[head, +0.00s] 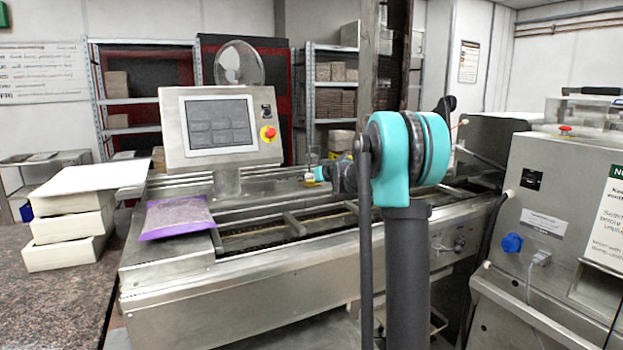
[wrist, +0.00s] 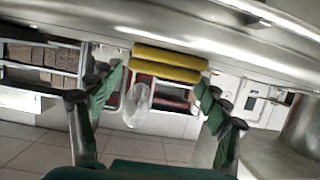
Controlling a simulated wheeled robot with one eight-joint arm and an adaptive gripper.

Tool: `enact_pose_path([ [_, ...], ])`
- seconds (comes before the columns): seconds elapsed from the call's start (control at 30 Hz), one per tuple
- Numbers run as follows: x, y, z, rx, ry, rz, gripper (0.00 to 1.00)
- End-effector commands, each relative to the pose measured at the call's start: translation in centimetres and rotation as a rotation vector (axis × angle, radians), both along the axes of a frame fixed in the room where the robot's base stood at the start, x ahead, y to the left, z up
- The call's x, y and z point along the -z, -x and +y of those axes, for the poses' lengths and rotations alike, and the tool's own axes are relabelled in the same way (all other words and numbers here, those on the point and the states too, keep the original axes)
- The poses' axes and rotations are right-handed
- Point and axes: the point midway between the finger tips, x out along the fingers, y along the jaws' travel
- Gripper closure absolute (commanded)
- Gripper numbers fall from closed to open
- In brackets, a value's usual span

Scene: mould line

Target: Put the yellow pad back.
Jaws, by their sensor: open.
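The yellow pad (wrist: 167,71) shows in the wrist view as two parallel yellow bands, close to a steel surface (wrist: 100,35). It lies ahead of and between the fingertips of my gripper (wrist: 161,78). The green fingers are spread apart, one on each side of it, and I see no clear contact. In the head view my gripper (head: 318,173) is small, over the far side of the steel line (head: 240,285). A tiny pale yellow patch (head: 311,180) shows beside it, too small to identify. My arm hides part of the line.
A control panel with a screen (head: 220,125) stands behind the line. A purple-edged bag (head: 178,216) lies on its left end. White blocks (head: 70,225) are stacked on the left counter (head: 60,300). A steel machine (head: 545,185) stands at right. Shelves are behind.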

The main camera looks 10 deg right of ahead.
Motion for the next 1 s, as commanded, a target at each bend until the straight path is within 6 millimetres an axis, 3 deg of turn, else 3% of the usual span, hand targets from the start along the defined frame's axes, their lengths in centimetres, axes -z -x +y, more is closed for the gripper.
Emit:
enact_pose_path([
  [0.27, -0.4, 0.3, -0.1, 0.0, 0.0, 0.0, 0.24],
  [0.8, -3.5, 8.3, -3.1, 0.002, 0.0, 0.0, 0.24],
  [1.0, -4.3, 10.1, -3.7, 0.0, 0.0, 0.0, 0.24],
])
